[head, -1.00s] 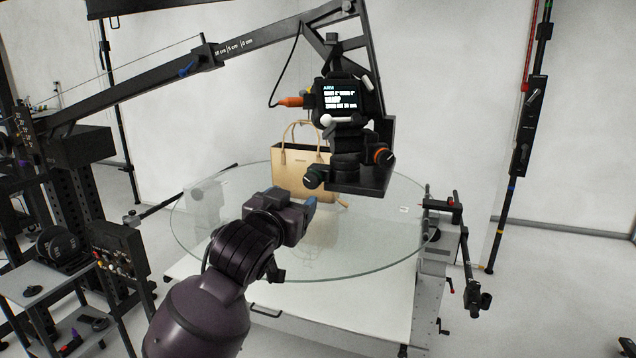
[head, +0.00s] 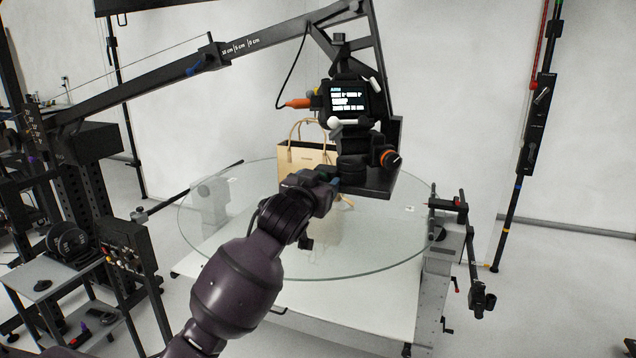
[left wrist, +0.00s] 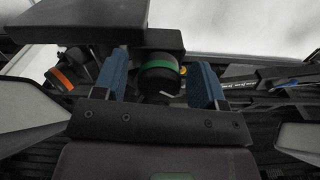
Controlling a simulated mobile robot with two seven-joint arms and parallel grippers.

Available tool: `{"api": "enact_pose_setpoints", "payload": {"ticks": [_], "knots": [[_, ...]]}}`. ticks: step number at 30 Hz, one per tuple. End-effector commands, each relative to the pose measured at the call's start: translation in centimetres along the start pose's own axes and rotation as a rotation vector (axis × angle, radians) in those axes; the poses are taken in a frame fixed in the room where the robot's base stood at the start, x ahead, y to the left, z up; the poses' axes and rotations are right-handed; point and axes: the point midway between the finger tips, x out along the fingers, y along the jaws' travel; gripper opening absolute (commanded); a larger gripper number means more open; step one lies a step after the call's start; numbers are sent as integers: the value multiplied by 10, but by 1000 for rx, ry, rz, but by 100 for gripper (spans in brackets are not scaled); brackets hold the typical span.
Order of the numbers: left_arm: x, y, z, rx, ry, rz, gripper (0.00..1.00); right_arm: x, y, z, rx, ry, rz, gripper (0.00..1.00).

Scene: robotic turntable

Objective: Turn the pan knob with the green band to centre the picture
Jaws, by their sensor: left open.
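The pan knob with the green band (left wrist: 160,66) is black with a green ring and shows in the left wrist view between the two blue fingers of my left gripper (left wrist: 159,84). Gaps show on both sides of it, so the fingers are apart from it. In the head view my left gripper (head: 325,188) is at the lower left of the camera head, and it hides the green-banded knob. The camera (head: 347,98) has a lit screen with text too small to read. My right gripper is in neither view.
An orange-banded knob (head: 387,158) sits on the right of the camera head; it also shows at the left wrist view's left (left wrist: 60,78). The black plate (head: 385,185) is beside the gripper. A tan handbag (head: 300,160) stands behind on the glass turntable (head: 390,250).

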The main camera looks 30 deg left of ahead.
Motion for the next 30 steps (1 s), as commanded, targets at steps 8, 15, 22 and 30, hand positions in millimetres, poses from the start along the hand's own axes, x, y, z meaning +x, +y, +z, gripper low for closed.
{"api": "enact_pose_setpoints", "payload": {"ticks": [8, 15, 22, 30], "knots": [[0, 0, 0, 0, 0, 0, 46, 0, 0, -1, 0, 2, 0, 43], [0, 0, 0, 0, 0, 0, 16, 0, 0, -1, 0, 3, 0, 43], [0, 0, 0, 28, 0, 0, 16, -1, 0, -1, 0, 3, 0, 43], [0, 0, 0, 176, -1, 0, 16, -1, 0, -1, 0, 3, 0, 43]]}}
